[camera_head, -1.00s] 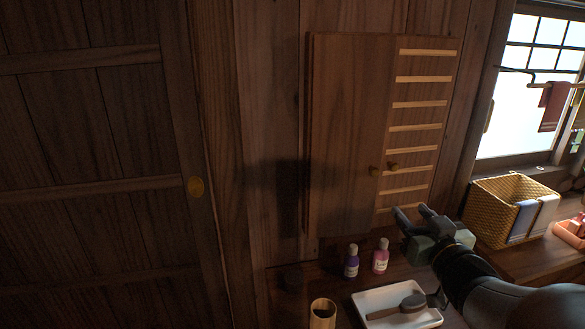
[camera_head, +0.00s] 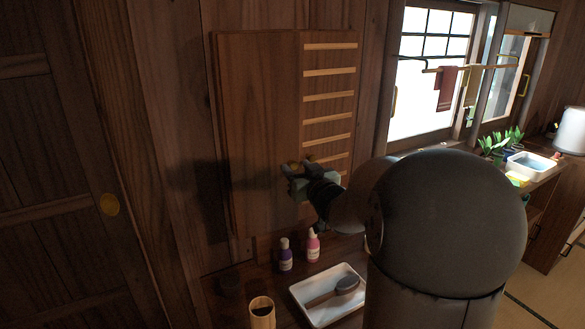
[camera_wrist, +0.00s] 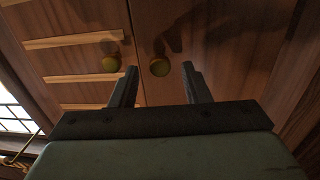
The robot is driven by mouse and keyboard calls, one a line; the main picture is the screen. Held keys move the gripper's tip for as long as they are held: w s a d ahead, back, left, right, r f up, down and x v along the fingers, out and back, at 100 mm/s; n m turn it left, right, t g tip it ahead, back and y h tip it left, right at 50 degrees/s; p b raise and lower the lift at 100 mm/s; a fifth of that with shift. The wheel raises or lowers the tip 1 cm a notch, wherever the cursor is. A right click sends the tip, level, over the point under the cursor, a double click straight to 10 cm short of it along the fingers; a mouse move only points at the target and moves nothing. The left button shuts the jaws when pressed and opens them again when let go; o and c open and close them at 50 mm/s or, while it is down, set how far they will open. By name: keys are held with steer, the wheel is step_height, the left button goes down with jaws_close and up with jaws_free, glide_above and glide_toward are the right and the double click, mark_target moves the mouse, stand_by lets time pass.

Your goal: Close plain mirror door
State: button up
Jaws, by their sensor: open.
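The plain wooden door (camera_head: 255,120) is the left half of the wall cabinet in the head view. It looks about level with the slatted door (camera_head: 328,85) beside it, and I cannot tell whether a small gap stays. In the wrist view the plain door (camera_wrist: 215,45) is on the right, with its round brass knob (camera_wrist: 160,66) seen between my fingertips. My gripper (camera_head: 296,168) is open and empty, close in front of the doors at knob height. Contact with the knob cannot be made out. The slatted door's knob (camera_wrist: 110,63) is just left of my fingers.
Below the cabinet, a purple bottle (camera_head: 285,256), a pink bottle (camera_head: 313,246), a wooden cup (camera_head: 262,315) and a white tray (camera_head: 301,295) with a brush (camera_head: 346,286) stand on the counter. A window (camera_head: 430,60) is to the right.

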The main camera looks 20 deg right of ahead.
steer(key=shift+w, duration=0.4)
jaws_close()
steer(key=shift+w+d+f+b, duration=0.1)
steer(key=shift+w+d+b, duration=0.15)
steer(key=shift+w, duration=0.45)
jaws_free()
steer(key=shift+w+d, duration=0.1)
